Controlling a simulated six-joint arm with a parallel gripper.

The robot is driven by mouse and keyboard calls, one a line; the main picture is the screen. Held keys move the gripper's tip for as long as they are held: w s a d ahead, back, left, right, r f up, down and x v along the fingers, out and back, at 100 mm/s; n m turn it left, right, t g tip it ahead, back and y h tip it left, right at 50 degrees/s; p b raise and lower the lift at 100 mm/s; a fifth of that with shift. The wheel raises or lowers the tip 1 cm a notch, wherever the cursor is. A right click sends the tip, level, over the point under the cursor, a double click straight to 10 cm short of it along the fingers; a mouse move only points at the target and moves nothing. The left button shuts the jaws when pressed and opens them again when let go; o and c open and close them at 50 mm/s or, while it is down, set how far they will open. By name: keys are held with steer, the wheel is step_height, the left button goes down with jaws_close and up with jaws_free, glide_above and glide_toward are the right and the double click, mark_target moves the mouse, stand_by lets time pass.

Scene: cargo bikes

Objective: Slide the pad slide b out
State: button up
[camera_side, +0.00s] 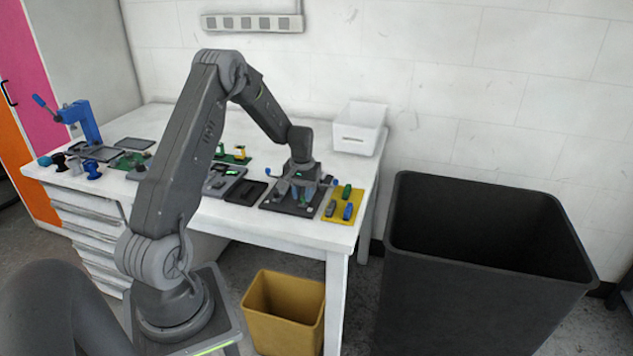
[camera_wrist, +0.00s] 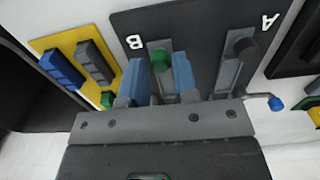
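The dark board (camera_wrist: 205,22) carries two grey slides, marked B and A. Slide B (camera_wrist: 154,84) has a green knob (camera_wrist: 160,58) on it. My gripper (camera_wrist: 159,64) has two blue fingers, one on each side of the green knob, with a visible gap on both sides, so it is open. Slide A (camera_wrist: 229,74), with a dark knob, lies to the right of my gripper. In the side view my gripper (camera_side: 302,186) is low over the board (camera_side: 272,203), hiding much of it.
A yellow mat (camera_side: 332,215) with blue, grey and green pieces lies beside the board near the table's right edge. A dark tray (camera_side: 246,192) is on the other side. A white bin (camera_side: 359,128) stands behind. A blue-tipped handle (camera_wrist: 276,104) sticks out near my gripper.

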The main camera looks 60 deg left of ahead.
steer(key=shift+o, duration=0.9)
steer(key=shift+r, duration=3.7)
